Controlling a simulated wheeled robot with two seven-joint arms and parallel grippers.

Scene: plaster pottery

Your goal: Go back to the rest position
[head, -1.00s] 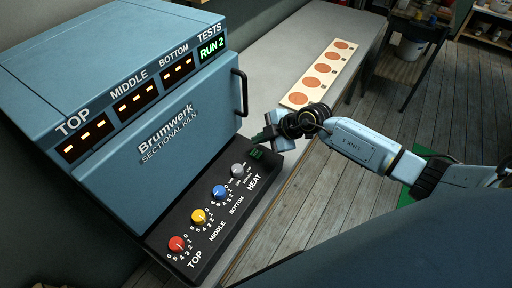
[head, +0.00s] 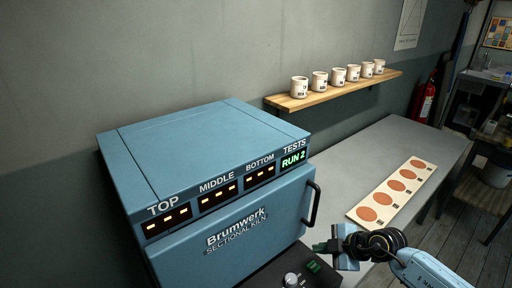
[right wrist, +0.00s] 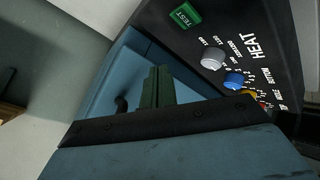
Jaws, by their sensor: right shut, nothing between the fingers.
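My right gripper (head: 322,246) is at the lower right in the head view, beside the front of the blue kiln (head: 200,155), just above its control panel (head: 265,280). Its dark green fingers (right wrist: 157,88) are together and empty in the right wrist view. The panel's green TEST button (right wrist: 184,17) and the grey HEAT knob (right wrist: 213,58) show past the fingers, with the blue knob (right wrist: 234,80) further right. The kiln door is shut and its display (head: 293,160) reads RUN 2. My left gripper is not in view.
A board with orange discs (head: 392,194) lies on the grey table (head: 430,150) right of the kiln. A wall shelf (head: 335,91) carries several white cups. The kiln's door handle (head: 312,204) sticks out close to my right gripper. A fire extinguisher (head: 424,103) hangs at the right.

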